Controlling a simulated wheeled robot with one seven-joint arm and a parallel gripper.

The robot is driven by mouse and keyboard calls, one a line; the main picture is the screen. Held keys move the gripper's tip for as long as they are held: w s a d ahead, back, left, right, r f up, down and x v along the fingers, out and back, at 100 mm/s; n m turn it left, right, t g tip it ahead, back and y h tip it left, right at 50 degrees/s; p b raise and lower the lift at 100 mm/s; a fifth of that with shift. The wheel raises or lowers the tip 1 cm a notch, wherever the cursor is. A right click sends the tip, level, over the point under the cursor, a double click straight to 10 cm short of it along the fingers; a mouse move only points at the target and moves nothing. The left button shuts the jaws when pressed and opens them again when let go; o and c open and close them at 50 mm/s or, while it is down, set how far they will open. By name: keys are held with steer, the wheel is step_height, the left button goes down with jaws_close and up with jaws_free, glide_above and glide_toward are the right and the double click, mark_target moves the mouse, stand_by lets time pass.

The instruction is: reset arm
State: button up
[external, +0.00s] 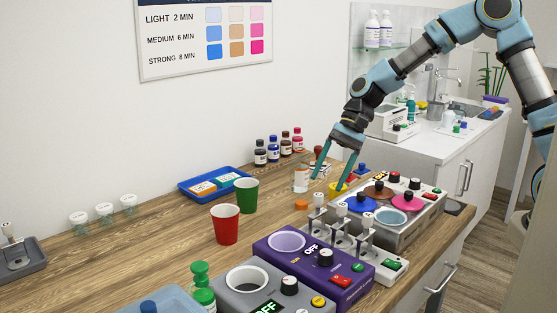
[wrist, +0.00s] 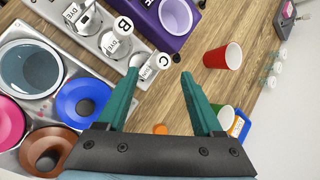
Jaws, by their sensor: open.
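My gripper (external: 326,184) is open and points down over the back right of the wooden counter (external: 170,249). Its two teal fingers are apart. In the wrist view the open fingers (wrist: 160,74) show with bare wood and part of a white device between them, and nothing held. In the external view, a small clear jar (external: 301,180) stands just left of the fingertips, and a yellow thing (external: 333,195) shows close by them. Whether the fingers touch either one I cannot tell.
A metal unit with coloured rings (external: 408,236) stands right of my gripper. A white rack (external: 388,265), a purple device (external: 275,262) and a grey device (external: 228,292) stand in front. Red (external: 226,226) and green (external: 246,193) cups and a blue tray (external: 190,184) are left.

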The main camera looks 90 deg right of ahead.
steer(key=s+a+r+n+g+h+p, duration=0.1)
steer(key=s+a+n, duration=0.2)
steer(key=a, duration=0.4)
steer(key=s+a+r+n+g, duration=0.1)
steer(key=s+a+n+g, duration=0.1)
steer(key=s+a+n, duration=0.3)
steer(key=s+a+f+n+h+b, duration=0.4)
steer(key=s+a+f+n, duration=0.2)
steer(key=s+f+n, duration=0.3)
steer(key=shift+s+a+n+g+b, duration=0.4)
steer(key=shift+n, duration=0.3)
